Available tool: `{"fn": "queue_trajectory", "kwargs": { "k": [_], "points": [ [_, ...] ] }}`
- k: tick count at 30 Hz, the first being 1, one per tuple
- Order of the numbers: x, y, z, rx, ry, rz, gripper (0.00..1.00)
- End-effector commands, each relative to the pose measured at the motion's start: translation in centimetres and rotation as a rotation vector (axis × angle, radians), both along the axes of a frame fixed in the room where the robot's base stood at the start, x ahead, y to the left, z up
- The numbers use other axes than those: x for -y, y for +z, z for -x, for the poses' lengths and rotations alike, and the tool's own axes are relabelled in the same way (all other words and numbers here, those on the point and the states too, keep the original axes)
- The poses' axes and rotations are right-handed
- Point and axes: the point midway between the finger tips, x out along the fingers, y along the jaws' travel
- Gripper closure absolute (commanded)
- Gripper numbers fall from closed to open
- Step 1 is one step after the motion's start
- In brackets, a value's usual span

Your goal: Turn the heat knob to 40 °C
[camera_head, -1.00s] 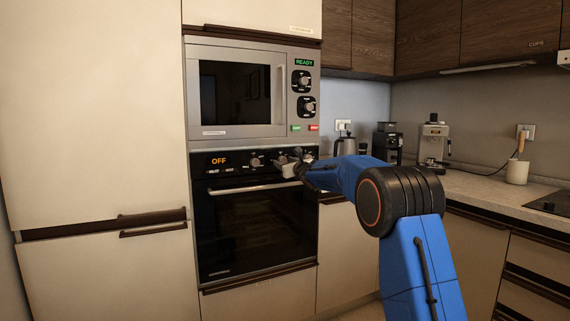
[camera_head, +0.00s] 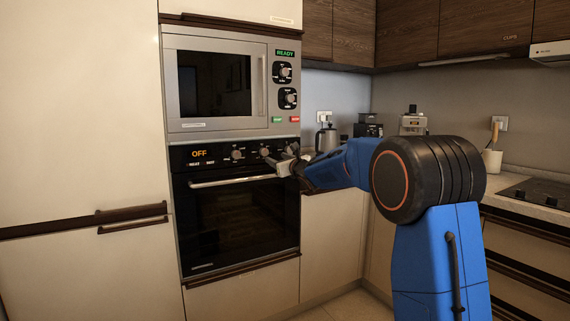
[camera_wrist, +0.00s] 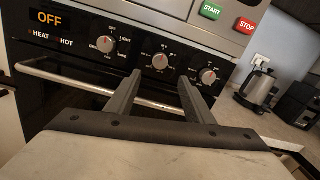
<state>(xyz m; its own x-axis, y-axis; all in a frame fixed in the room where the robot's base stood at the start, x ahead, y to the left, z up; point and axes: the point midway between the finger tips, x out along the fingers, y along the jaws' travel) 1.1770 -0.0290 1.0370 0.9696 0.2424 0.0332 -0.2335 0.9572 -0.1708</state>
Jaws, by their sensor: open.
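The black oven control panel (camera_head: 218,157) carries three silver knobs and an orange OFF display. In the wrist view these are the left knob (camera_wrist: 105,44), the middle knob (camera_wrist: 159,61) and the right knob (camera_wrist: 208,76). Their small labels are too blurred to tell which is the heat knob. My gripper (camera_wrist: 160,77) is open and empty. Its two fingers point at the panel, with the middle knob seen between and just beyond the fingertips. I see no clear contact. In the head view my gripper (camera_head: 276,161) is close to the panel, just below the middle knob (camera_head: 265,151).
The oven door handle (camera_head: 232,181) runs below the panel, beneath my fingers in the wrist view. A microwave (camera_head: 216,128) with two knobs and START and STOP buttons is above. A kettle (camera_head: 326,139) stands on the counter to the right.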

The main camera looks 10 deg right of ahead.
Motion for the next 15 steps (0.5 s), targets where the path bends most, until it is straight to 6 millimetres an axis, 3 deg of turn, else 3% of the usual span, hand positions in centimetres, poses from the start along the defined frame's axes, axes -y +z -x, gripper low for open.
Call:
{"fn": "queue_trajectory", "kwargs": {
  "k": [6,15],
  "points": [
    [0.9,-0.1,3.6,0.0,0.0,0.0,0.52],
    [1.4,-0.3,5.7,-0.002,0.0,0.0,0.52]
  ]
}}
